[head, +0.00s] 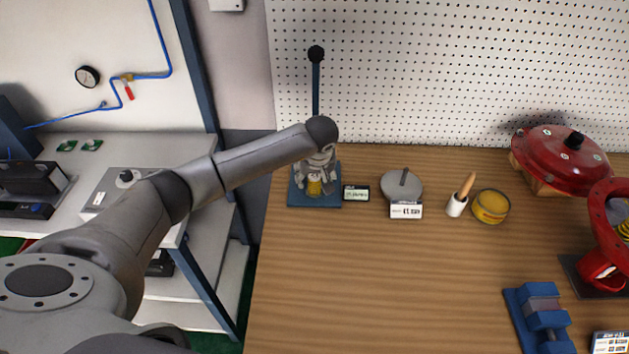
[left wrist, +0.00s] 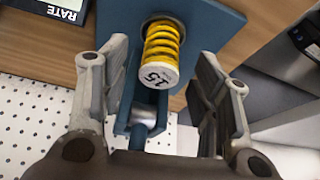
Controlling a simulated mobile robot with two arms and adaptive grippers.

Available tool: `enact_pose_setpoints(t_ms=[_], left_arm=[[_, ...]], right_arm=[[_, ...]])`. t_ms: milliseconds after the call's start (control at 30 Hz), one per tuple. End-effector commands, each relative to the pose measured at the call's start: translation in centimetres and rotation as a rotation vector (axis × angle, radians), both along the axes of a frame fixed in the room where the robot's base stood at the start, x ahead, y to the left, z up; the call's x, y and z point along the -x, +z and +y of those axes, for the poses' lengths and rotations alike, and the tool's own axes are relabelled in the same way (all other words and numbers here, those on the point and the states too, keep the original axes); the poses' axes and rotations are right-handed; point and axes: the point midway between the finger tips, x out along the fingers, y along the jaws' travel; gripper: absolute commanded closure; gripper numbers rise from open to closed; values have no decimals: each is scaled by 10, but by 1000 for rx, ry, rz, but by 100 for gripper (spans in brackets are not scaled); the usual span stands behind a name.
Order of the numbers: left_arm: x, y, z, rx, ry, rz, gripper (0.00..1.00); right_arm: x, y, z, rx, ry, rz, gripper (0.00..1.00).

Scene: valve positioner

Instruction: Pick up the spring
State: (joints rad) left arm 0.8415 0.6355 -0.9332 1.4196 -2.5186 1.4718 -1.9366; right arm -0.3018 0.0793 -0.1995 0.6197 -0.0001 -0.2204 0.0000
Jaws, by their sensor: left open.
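The yellow coil spring (head: 315,187) stands in a blue lever press (head: 316,85) at the back left of the wooden table. In the left wrist view the spring (left wrist: 162,45) shows a white end marked "15" and lies between my open fingers, ahead of the palm. My left gripper (head: 318,166) is open and empty, just above the spring in the head view. In the left wrist view its fingers (left wrist: 163,72) stand apart on both sides of the spring, with a gap visible. My right gripper is not in view.
A small display (head: 356,193), a grey disc (head: 402,186), a brush (head: 461,195) and a yellow tin (head: 491,206) stand to the right. A red casing (head: 562,158), red yoke (head: 607,260) and blue vise (head: 541,318) are farther right. The table's front middle is clear.

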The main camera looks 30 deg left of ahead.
Motion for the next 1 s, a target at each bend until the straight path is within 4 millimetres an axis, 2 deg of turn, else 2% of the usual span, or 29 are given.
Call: enact_pose_setpoints(t_ms=[200,233,600,1000], left_arm=[[-1,-1,0,1,0,-1,44],[0,-1,0,1,0,-1,46],[0,0,0,0,0,-1,94],[-2,6,0,0,-1,-5,95]], right_arm=[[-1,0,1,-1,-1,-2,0],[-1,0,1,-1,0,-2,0],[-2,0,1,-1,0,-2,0],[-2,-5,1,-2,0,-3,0]])
